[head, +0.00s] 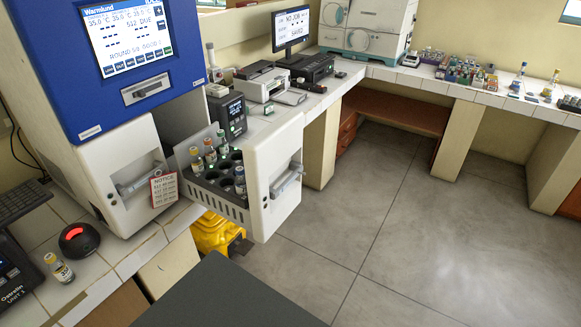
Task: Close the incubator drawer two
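The incubator (105,90) has a blue upper front with a lit screen and white drawer fronts below. Its right drawer (268,178) is pulled well out, with its white front and metal handle (287,180) facing right. The rack inside holds several capped bottles (209,153) upright, with some empty round slots. The left drawer front (127,178) sits in line with the cabinet; a notice card (164,189) hangs from its handle. I cannot read which drawer is numbered two. My gripper is not in view.
A bottle (59,269) and a dark round device with a red light (79,239) stand on the tiled counter at left. A yellow object (214,234) is under the open drawer. Grey floor (390,230) to the right is clear.

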